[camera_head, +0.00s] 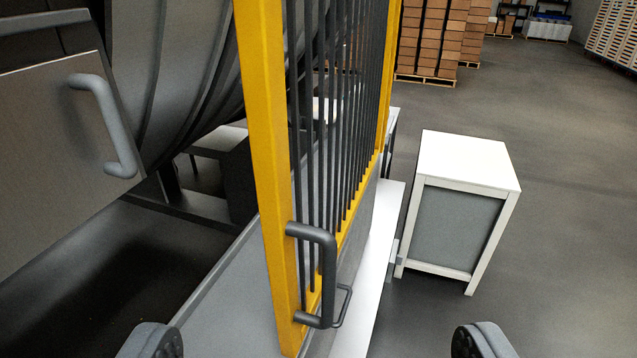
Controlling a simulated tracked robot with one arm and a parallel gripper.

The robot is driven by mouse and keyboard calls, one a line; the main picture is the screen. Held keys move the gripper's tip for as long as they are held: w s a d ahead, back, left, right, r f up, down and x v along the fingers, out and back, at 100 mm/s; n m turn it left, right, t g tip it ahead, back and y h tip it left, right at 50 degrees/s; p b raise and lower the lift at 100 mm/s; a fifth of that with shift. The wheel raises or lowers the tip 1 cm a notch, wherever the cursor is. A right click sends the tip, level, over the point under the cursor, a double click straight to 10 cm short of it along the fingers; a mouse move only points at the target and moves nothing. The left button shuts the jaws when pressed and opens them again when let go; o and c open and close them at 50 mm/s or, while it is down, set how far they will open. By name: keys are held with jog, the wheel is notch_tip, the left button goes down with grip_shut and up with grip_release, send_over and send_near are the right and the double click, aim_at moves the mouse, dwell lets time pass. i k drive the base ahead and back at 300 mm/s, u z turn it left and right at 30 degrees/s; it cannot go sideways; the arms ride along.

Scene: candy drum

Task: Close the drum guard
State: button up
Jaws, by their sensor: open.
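The drum guard (264,150) is a yellow frame with dark vertical bars. It stands upright and is seen nearly edge-on, swung out from the drum. A dark grey bar handle (328,275) is fixed low on its near edge. The dark ribbed drum (180,75) is at the upper left behind the guard. My gripper (315,345) shows as two dark fingertips at the bottom edge, wide apart and empty. The guard's handle lies between and beyond the fingertips, apart from them.
A metal panel with a grey handle (112,125) is at the left. A dark trough (100,260) lies below the drum. A white cabinet (460,205) stands right of the guard. Stacked boxes (430,40) are at the back. The floor at right is clear.

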aim_at(259, 25)
jog(key=u, duration=1.6)
jog(key=k, duration=0.9)
jog(key=z, duration=1.15)
jog(key=i, duration=1)
